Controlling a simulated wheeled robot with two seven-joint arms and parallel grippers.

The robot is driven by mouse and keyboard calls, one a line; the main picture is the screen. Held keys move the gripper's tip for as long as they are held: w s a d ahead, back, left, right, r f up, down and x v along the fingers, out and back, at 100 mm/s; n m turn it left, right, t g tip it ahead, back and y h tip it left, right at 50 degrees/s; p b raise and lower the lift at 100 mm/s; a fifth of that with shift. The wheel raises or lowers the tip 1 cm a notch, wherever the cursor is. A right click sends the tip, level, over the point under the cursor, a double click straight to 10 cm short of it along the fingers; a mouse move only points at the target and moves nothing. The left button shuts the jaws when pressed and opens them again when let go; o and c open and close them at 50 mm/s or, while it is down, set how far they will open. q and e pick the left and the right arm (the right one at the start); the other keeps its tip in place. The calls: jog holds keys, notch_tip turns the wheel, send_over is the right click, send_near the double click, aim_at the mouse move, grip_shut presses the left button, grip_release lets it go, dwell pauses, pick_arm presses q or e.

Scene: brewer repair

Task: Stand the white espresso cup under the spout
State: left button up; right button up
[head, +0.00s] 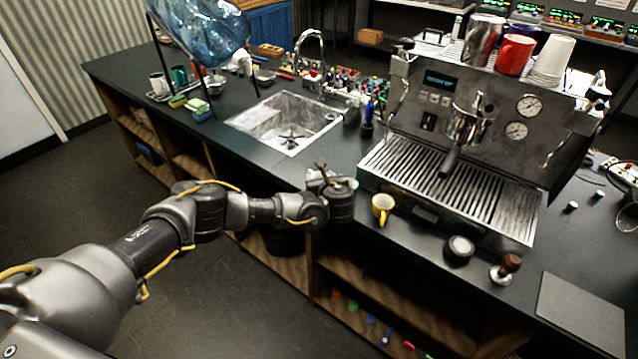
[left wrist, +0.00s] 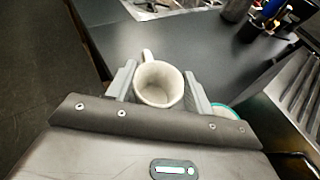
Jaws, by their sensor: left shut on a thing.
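The white espresso cup (left wrist: 158,84) is between the two fingers of my left gripper (left wrist: 160,86) in the left wrist view. Its mouth faces the camera and its handle points away at the upper left. In the head view my left gripper (head: 322,180) is low over the counter's front edge, left of the espresso machine (head: 420,108); the cup is mostly hidden there. The spout area is under the portafilter (head: 468,128), above the slatted drip tray (head: 440,190). My right gripper is not in view.
A teal-rimmed cup (left wrist: 228,112) is partly hidden behind the right finger in the wrist view. A tamper (head: 506,268) stands in front of the machine. The sink (head: 286,122) is at the left.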

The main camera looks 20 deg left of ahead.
pick_arm(q)
jog(key=shift+r, duration=0.1)
jog(key=shift+r+b, duration=1.1)
jog(key=shift+r, duration=0.1)
jog(key=s+d+r+p, duration=0.3)
jog(key=s+d+r, duration=0.4)
jog(key=s+r, duration=0.3)
jog(key=shift+s+d+r+p, duration=0.25)
jog(key=shift+s+p, duration=0.05)
jog(key=shift+s, duration=0.65)
